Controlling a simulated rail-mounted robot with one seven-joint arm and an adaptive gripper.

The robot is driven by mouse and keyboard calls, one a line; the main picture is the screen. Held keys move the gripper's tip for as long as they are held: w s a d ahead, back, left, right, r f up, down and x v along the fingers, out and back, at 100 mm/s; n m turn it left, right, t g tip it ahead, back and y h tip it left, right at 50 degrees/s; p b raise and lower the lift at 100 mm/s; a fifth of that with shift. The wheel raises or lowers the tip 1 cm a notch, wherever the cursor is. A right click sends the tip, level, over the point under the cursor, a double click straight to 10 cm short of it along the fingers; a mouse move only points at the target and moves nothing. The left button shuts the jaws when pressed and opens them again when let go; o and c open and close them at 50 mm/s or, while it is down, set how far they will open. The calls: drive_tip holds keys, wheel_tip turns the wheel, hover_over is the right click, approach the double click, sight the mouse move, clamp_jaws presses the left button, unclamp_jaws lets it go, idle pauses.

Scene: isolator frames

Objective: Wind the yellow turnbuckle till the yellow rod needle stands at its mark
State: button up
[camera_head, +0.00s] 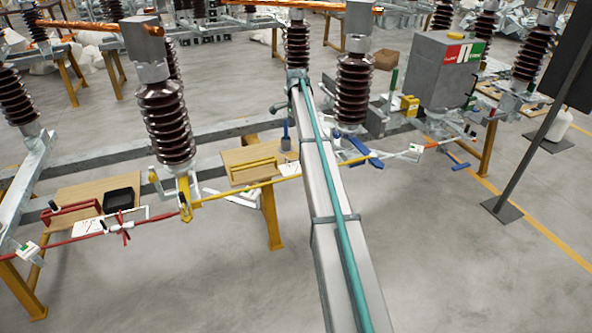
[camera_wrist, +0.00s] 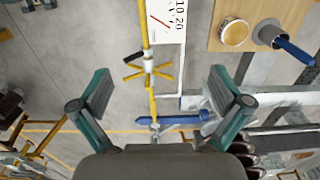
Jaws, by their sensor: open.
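The yellow turnbuckle (camera_wrist: 148,70) shows in the wrist view as a pale hub with several yellow spokes, one with a black end. It sits on the yellow rod (camera_wrist: 145,22), which also runs across the head view (camera_head: 240,190). A white scale card (camera_wrist: 168,32) with "10 20" and a red slanted line lies beside the rod. I cannot make out a yellow needle or its exact reading. My gripper (camera_wrist: 160,92) is open and empty, its fingers apart on either side of the turnbuckle in the picture, touching nothing visible. In the head view my arm hides the turnbuckle.
A wooden board (camera_wrist: 280,12) holds a round tin (camera_wrist: 234,33) and a grey cup with a blue-handled tool (camera_wrist: 294,50). A blue lever (camera_wrist: 172,120) lies near the rod's lower end. The red rod (camera_head: 70,240) and its spoked turnbuckle are at left. Brown insulators (camera_head: 165,125) stand behind.

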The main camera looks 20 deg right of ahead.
wheel_tip(320, 180, down, 9)
drive_tip(key=b, duration=0.3)
drive_tip(key=shift+r, duration=0.1)
idle(0.4)
